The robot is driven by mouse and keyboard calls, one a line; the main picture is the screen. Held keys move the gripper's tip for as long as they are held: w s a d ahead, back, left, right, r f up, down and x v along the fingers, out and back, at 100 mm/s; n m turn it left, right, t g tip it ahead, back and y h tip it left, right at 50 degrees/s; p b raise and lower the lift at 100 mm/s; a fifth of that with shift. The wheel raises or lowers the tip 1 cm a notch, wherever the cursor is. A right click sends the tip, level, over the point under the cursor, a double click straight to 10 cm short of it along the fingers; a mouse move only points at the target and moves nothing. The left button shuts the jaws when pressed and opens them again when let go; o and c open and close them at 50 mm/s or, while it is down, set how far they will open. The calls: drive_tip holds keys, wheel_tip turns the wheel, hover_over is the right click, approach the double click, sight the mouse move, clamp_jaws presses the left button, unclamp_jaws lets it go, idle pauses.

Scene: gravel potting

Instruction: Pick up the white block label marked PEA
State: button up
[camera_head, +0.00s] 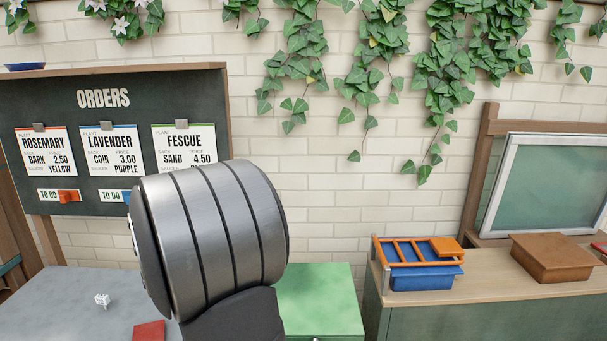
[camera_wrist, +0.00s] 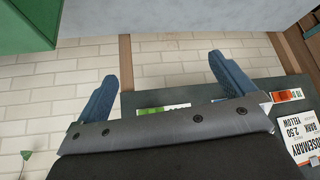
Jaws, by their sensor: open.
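A small white block (camera_head: 102,300) with dark marks sits on the grey table at the lower left of the head view. Its marks are too small to read, so I cannot tell whether it says PEA. My gripper (camera_wrist: 163,67) shows in the wrist view with its two blue fingers wide apart and nothing between them. The wrist view looks upside down, toward the brick wall and the orders board. No white block shows there. In the head view my arm hides the gripper and part of the table.
The orders board (camera_head: 150,84) hangs behind the grey table (camera_head: 45,290). A red item (camera_head: 148,332) lies at the table's front. A green cabinet (camera_head: 320,300) stands right of my arm. A blue bin (camera_head: 425,280) under an orange rack and a brown box (camera_head: 552,258) stand on the right counter.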

drive_tip(key=c, duration=1.1)
drive_tip(key=m+g+y, duration=0.1)
drive_tip(key=m+g, duration=0.2)
drive_tip(key=m, duration=1.9)
hover_over(101, 297)
drive_tip(key=s+d, duration=0.5)
wheel_tip(101, 297, down, 11)
drive_tip(key=x, duration=1.6)
drive_tip(key=shift+w+a+f, duration=0.1)
drive_tip(key=shift+f, duration=0.05)
